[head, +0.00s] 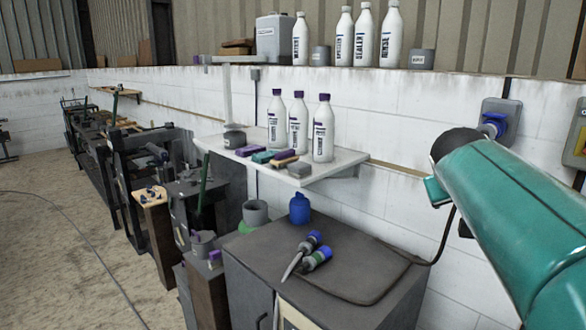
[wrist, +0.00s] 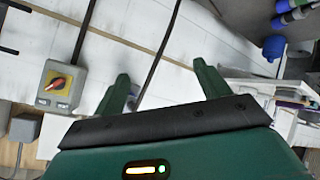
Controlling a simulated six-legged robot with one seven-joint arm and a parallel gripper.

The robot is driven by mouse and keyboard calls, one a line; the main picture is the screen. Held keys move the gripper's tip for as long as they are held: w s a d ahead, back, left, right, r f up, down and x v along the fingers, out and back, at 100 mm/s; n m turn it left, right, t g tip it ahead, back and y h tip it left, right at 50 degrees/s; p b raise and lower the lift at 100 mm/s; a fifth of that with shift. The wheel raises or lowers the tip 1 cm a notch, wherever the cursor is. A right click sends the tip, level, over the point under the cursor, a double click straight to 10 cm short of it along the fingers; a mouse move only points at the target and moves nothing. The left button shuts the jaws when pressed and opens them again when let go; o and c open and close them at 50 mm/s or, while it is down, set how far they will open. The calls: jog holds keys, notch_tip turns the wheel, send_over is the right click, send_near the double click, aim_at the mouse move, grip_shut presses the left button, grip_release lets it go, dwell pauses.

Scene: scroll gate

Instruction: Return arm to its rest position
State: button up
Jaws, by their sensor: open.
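My gripper (wrist: 164,84) shows in the wrist view with two green fingers spread apart. Nothing is between them. It faces a white block wall (wrist: 185,55) with a dark cable running down past the fingers. In the head view my teal arm reaches in from the right edge, with a black rounded joint at its upper end, in front of the wall to the right of the shelf. The fingers cannot be made out in the head view.
A shelf (head: 335,160) holds several white bottles and small blocks. Below, a dark cabinet (head: 345,245) carries a blue container (head: 300,208) and two blue-ended tools (head: 316,260). A blue socket (head: 494,124) is near my arm.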

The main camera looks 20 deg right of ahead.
jog(key=s+a+f+n+y, duration=0.1)
jog(key=s+a+f+y, duration=0.2)
jog(key=a+f, duration=0.3)
jog(key=s+a+f+n+y, duration=0.1)
jog(key=s+a+f+y, duration=0.2)
jog(key=a+f, duration=0.4)
jog(key=s+a+f+n+y, duration=0.2)
jog(key=s+a+f, duration=0.3)
jog(key=a, duration=1.4)
jog(key=shift+a+f+g+y, duration=0.15)
jog(key=shift+f+g+y, duration=0.25)
jog(key=shift+f, duration=0.4)
